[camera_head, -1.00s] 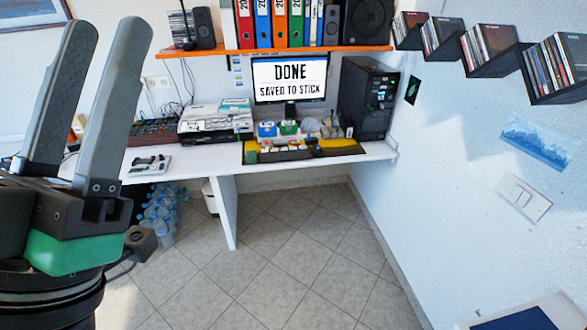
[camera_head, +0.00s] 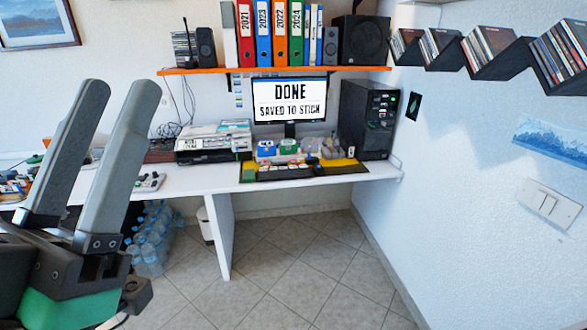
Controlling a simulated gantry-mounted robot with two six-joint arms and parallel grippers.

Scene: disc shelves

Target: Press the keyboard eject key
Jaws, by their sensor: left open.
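The monitor (camera_head: 289,100) stands on the white desk (camera_head: 213,180) and reads "DONE SAVED TO STICK". A dark keyboard-like strip (camera_head: 285,174) lies on a yellow mat (camera_head: 340,163) in front of it; its separate keys, and any eject key, are too small to tell. My left gripper (camera_head: 122,90) is large in the left foreground, its two grey fingers pointing up and apart, with nothing between them. It is far nearer to me than the desk and well left of the keyboard strip. My right gripper is not in view.
A black computer tower (camera_head: 367,120) stands at the desk's right end by the wall. A printer-like machine (camera_head: 208,152) is at left on the desk. An orange shelf (camera_head: 290,72) with binders hangs above. Water bottles (camera_head: 150,240) stand under the desk. The tiled floor ahead is clear.

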